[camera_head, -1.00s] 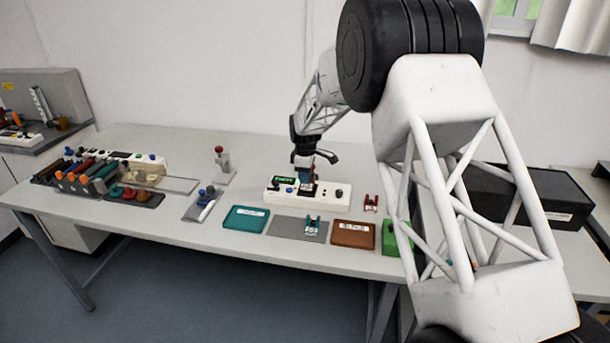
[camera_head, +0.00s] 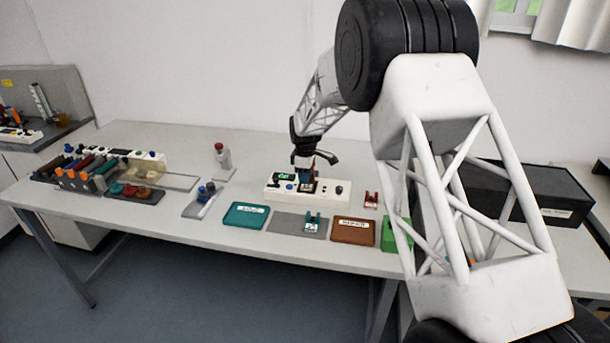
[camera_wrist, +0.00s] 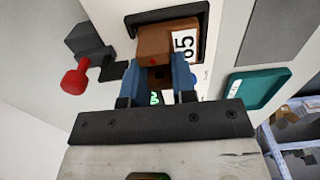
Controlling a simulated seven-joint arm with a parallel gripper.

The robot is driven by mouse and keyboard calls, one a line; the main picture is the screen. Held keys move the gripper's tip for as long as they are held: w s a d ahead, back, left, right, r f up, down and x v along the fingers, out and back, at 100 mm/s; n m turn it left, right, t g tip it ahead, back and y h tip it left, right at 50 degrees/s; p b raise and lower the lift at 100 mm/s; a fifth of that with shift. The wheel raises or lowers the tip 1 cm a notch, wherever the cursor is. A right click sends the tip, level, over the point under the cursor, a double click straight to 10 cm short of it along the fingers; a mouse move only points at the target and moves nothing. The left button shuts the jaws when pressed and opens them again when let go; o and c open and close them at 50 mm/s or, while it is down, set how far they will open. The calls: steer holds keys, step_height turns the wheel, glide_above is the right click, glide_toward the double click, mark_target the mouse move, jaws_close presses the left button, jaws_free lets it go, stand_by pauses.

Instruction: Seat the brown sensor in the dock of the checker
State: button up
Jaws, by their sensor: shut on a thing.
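The brown sensor (camera_wrist: 154,43), with a white label reading 65, is between the blue fingers of my gripper (camera_wrist: 160,78) in the wrist view. My gripper is shut on it. The dock (camera_wrist: 205,22) is a black-edged recess behind and beside the sensor in that view. I cannot tell whether the sensor rests fully in it. The fingers hide most of the dock there.
A teal box (camera_head: 245,215), a grey mat (camera_head: 287,224) with a small teal-and-white part, and a brown box (camera_head: 353,231) lie in front of the checker. A small red part (camera_head: 371,199) is to its right. A red-topped post (camera_head: 222,158) stands behind left.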

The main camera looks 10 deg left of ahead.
steer(key=o, duration=1)
steer(key=shift+w+r, duration=0.1)
steer(key=shift+r, duration=0.1)
steer(key=shift+r, duration=4.3)
steer(key=shift+r, duration=0.1)
